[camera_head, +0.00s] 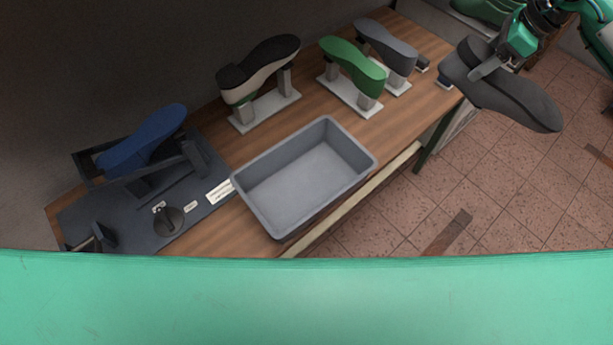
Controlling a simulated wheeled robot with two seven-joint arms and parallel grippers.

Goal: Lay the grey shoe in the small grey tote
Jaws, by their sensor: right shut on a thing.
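The dark grey shoe (515,100) is in the air at the upper right, beyond the table's right edge and over the tiled floor. My right gripper (484,69) is shut on the shoe near its left end; the shoe's other end points to the lower right. The small grey tote (368,172) stands on the wooden table near its front edge, below and left of the shoe. Its inside is empty and its top is open. My left gripper is not in view.
A black and white shoe (258,65), a green shoe (352,65) and a lighter grey shoe (385,46) rest on stands behind the tote. A blue shoe (142,139) sits on a dark fixture (120,215) at the left. The wooden table (410,113) has bare room right of the tote.

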